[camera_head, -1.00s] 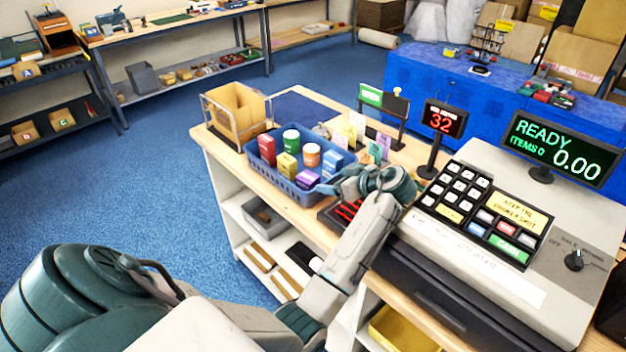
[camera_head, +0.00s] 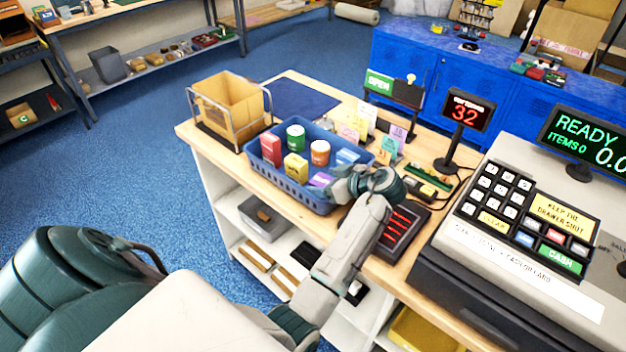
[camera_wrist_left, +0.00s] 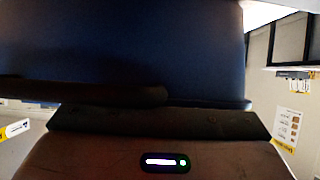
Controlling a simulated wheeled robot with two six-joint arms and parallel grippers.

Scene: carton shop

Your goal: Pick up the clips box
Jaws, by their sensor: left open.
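A blue basket (camera_head: 291,186) on the wooden counter holds a red box (camera_head: 271,150), a yellow box (camera_head: 296,167), a blue box (camera_head: 347,156), a purple box (camera_head: 321,180), a green-and-white can (camera_head: 296,137) and an orange-and-white can (camera_head: 319,152). The labels are too small to read, so I cannot tell which box is the clips box. My left gripper (camera_head: 340,190) is open at the basket's right end, near the purple and blue boxes. My wrist partly hides its fingers. The left wrist view is mostly filled by a dark blue surface (camera_wrist_left: 120,45), very close. My right gripper is not in view.
A wire-framed cardboard holder (camera_head: 228,104) stands left of the basket. Upright coloured cards (camera_head: 358,124) stand behind it. A dark pad with red lines (camera_head: 404,226), a red "32" display (camera_head: 467,112) and the cash register (camera_head: 530,220) are to the right.

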